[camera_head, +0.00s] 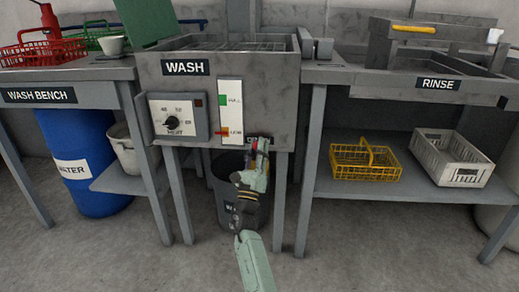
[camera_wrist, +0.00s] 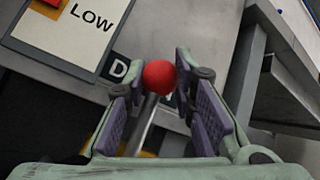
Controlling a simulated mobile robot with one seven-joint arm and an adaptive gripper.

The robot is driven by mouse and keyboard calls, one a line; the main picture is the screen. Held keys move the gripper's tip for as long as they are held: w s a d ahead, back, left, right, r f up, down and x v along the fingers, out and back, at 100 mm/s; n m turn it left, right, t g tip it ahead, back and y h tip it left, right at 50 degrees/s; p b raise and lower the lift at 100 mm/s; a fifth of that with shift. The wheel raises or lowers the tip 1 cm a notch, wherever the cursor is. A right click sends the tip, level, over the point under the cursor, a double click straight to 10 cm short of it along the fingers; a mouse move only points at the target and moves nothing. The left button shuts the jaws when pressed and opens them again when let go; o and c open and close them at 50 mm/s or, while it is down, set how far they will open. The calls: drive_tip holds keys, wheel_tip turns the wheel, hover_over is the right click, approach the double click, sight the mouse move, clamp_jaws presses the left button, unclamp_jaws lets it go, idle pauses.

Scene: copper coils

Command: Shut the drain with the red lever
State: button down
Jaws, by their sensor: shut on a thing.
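The drain lever (camera_wrist: 158,80) has a round red knob on a grey metal rod, seen in the wrist view below the wash tank. My gripper (camera_wrist: 158,92) has its two purple-padded fingers on either side of the knob and is shut on it. In the head view my gripper (camera_head: 258,158) is at the lower right front of the wash tank (camera_head: 265,98), and the lever is mostly hidden behind it. The drain label behind the knob is partly covered.
A dark bucket (camera_head: 224,200) stands on the floor under the tank, behind my arm. The level gauge (camera_head: 231,112) and heat dial panel (camera_head: 177,118) are on the tank front. Tank legs stand on both sides. The rinse bench shelf (camera_head: 400,190) holds a yellow basket (camera_head: 362,161) and a white crate (camera_head: 457,158).

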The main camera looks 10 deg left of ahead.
drive_tip(key=c, duration=1.3)
unclamp_jaws()
wheel_tip(320, 180, up, 10)
drive_tip(key=shift+a+r, duration=0.1)
